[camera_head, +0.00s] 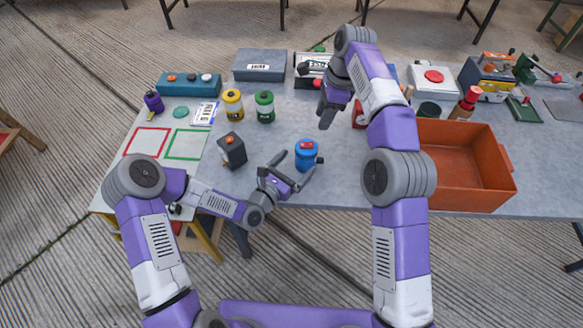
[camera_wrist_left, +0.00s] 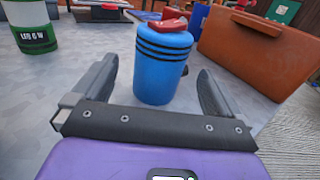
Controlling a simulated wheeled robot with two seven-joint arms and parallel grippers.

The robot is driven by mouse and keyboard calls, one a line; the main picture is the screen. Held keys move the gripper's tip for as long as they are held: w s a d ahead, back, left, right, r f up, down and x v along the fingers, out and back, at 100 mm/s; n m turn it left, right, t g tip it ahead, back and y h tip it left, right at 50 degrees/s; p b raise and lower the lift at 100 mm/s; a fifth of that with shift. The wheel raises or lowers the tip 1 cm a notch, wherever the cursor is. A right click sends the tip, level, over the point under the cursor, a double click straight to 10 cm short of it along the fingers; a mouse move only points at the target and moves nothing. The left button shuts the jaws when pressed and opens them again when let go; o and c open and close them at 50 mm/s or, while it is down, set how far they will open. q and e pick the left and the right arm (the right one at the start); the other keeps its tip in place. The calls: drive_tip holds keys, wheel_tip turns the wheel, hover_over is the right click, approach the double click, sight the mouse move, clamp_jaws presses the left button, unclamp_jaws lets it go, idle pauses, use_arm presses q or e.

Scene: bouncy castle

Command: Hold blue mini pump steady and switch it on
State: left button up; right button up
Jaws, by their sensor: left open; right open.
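The blue mini pump (camera_head: 306,157) stands upright on the grey table, with a red switch on its top. In the left wrist view the pump (camera_wrist_left: 164,68) shows black bands near its top and the red switch (camera_wrist_left: 167,22) above them. My left gripper (camera_head: 295,164) is open, low at the table's front edge, with its fingers pointing at the pump. In the left wrist view the pump stands between and just beyond the fingertips; contact does not show. My right gripper (camera_head: 324,112) is above the table, behind and right of the pump, pointing down, its fingers partly seen.
A dark box with an orange button (camera_head: 232,150) stands left of the pump. Yellow (camera_head: 232,104) and green (camera_head: 265,107) canisters stand behind it. An orange bin (camera_head: 500,185) is at the right. Red and green outlined squares lie at the left. The table around the pump is clear.

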sight(307, 153)
use_arm(q)
drive_tip(key=x, duration=0.6)
drive_tip(key=c, duration=1.4)
use_arm(e)
drive_tip(key=shift+a+r+n, duration=0.1)
drive_tip(key=shift+n, duration=0.2)
drive_tip(key=c, duration=0.5)
drive_tip(key=shift+s+a+r+n, duration=0.2)
drive_tip(key=shift+n, duration=0.3)
drive_tip(key=shift+c, duration=1.2)
drive_tip(key=s+a+r+n+t+h, duration=0.1)
drive_tip(key=n, duration=0.3)
drive_tip(key=s+r+n+t+h, duration=0.1)
drive_tip(key=n, duration=0.3)
drive_tip(key=s+a+r+n+t, duration=0.1)
drive_tip(key=r+n, duration=0.1)
drive_tip(key=n, duration=0.1)
drive_tip(key=shift+s+a+n+h, duration=0.1)
drive_tip(key=shift+a+n+h, duration=0.25)
drive_tip(key=shift+n+h, duration=0.05)
clamp_jaws()
drive_tip(key=n, duration=0.2)
drive_tip(key=n+t, duration=0.1)
drive_tip(key=shift+s+a+r, duration=0.25)
drive_tip(key=shift+s+r, duration=0.1)
